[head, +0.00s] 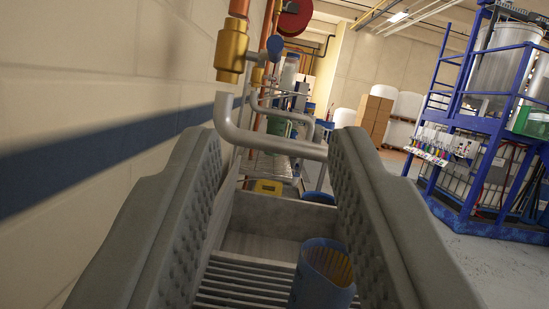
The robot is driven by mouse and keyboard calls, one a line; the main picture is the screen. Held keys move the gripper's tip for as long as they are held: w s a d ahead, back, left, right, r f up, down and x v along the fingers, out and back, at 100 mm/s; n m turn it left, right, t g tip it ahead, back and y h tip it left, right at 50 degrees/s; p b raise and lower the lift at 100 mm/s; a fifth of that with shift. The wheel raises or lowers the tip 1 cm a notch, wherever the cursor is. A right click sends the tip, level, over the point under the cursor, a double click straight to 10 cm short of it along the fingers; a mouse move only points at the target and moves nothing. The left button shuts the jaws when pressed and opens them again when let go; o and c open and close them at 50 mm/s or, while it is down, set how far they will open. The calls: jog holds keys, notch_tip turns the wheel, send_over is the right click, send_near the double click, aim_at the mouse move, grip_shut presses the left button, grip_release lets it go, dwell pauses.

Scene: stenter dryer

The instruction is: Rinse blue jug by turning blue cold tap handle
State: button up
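The blue jug (318,282) stands on the slatted grate of a grey sink, low in the view. Its mouth faces up, and its lower part is cut off by the frame edge. A brass valve (231,50) on the wall pipework at upper left has a small blue tap handle (275,47) on its right side. A grey spout pipe (270,143) bends over the sink, its far end close to or behind my right finger. My gripper (276,145) is open, with nothing between its grey padded fingers. The tap handle is above and beyond the fingertips.
The sink (270,216) has a slatted grate (240,280). A pale wall with a blue stripe (100,165) runs close on the left. A yellow item (268,187) lies beyond the sink. A blue steel frame with tanks (490,130) stands at right, with open floor before it.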

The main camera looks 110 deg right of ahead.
aim_at(275, 56)
jog(key=shift+x, duration=8.1)
grip_shut()
jog(key=shift+r, duration=0.1)
notch_tip(275, 56, up, 2)
jog(key=y, duration=0.2)
jog(key=shift+d+y, duration=0.1)
jog(key=shift+y, duration=0.3)
jog(key=shift+d+r+t+y, duration=0.1)
jog(key=shift+r+t+y, duration=0.25)
jog(key=shift+y, duration=0.25)
jog(key=shift+r, duration=0.1)
